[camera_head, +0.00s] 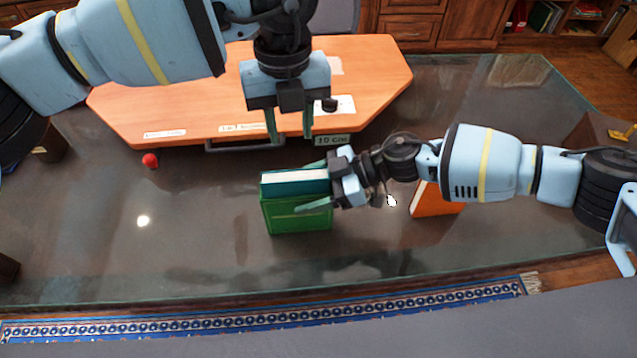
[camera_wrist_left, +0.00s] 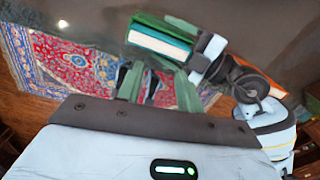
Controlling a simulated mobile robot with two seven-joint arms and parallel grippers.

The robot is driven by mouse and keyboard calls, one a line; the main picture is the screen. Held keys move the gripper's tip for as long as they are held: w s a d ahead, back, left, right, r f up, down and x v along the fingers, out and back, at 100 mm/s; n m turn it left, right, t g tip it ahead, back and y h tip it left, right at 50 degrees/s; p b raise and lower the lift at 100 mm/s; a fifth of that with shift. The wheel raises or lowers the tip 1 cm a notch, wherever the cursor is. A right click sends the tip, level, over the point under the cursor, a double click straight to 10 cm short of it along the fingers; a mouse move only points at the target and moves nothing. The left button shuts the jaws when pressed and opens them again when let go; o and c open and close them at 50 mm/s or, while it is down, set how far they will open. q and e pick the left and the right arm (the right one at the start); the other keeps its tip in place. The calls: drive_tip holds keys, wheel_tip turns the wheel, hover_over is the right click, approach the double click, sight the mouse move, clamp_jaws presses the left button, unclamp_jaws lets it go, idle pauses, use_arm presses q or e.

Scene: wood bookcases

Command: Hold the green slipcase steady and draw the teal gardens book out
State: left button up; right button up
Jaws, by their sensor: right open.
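The green slipcase (camera_head: 298,220) stands upright on the dark glass table, with the teal book (camera_head: 293,188) inside it. The book's teal cover and white page edge show above the slipcase; they also show in the left wrist view (camera_wrist_left: 158,43). My right gripper (camera_head: 313,186) comes from the right and is open, with one finger in front of the slipcase and the other behind. I cannot tell whether they touch it. My left gripper (camera_head: 276,132) is open and empty, pointing down behind and above the slipcase; its fingers also show in the left wrist view (camera_wrist_left: 158,88).
An orange board (camera_head: 190,95) with labels and a handle lies at the back of the table. An orange book (camera_head: 436,203) stands to the right, partly behind my right arm. A small red object (camera_head: 150,160) sits at the left.

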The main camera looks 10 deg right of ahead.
drive_tip(key=c, duration=1)
use_arm(q)
drive_tip(key=shift+o, duration=0.3)
use_arm(e)
drive_tip(key=shift+c, duration=0.7)
use_arm(q)
drive_tip(key=shift+o, duration=1.3)
drive_tip(key=m, duration=1.3)
drive_tip(key=f+m, duration=0.1)
drive_tip(key=m, duration=0.5)
drive_tip(key=shift+d+m, duration=0.3)
drive_tip(key=shift+d, duration=0.05)
